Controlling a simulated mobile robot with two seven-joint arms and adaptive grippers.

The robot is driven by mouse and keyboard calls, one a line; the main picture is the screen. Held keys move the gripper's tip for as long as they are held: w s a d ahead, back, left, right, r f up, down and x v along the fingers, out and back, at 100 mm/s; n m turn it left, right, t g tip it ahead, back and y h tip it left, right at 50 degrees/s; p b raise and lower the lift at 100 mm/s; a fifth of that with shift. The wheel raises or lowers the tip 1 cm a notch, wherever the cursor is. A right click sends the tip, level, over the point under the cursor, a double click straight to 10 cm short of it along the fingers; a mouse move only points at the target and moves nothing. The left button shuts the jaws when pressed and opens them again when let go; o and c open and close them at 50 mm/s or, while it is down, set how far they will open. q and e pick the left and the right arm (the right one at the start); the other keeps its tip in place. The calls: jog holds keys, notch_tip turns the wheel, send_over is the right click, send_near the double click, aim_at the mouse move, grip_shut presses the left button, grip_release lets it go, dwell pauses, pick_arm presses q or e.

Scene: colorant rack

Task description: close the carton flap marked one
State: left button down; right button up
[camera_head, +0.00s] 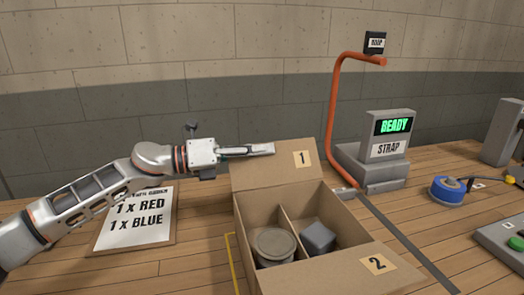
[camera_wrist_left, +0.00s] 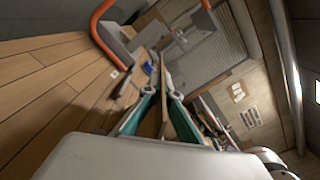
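The carton (camera_head: 237,228) stands open on the table. Its flap marked 1 (camera_head: 288,174) stands up at the back, tilted slightly. The flap marked 2 (camera_head: 345,268) is folded outward at the front right. My left gripper (camera_head: 262,150) reaches in from the left at the upper edge of flap 1. In the left wrist view, its two teal-padded fingers (camera_wrist_left: 162,95) are apart, with a thin brown panel, likely flap 1 edge-on, between them. Contact cannot be told. The right gripper is out of view.
A round tin (camera_head: 274,246) and a grey block (camera_head: 318,237) sit in separate carton compartments. An order sign (camera_head: 138,220) lies left. An orange pipe (camera_head: 333,110) and a strap machine displaying READY (camera_head: 392,127) stand behind right. Blue tape (camera_head: 446,190) lies farther right.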

pick_arm(q)
jog(key=c, duration=2.3)
grip_release()
jog(key=shift+c, duration=0.2)
jog(key=s+a, duration=0.2)
jog(key=a, duration=0.9)
jog(key=shift+s+a, duration=0.2)
jog(key=shift+a, duration=0.2)
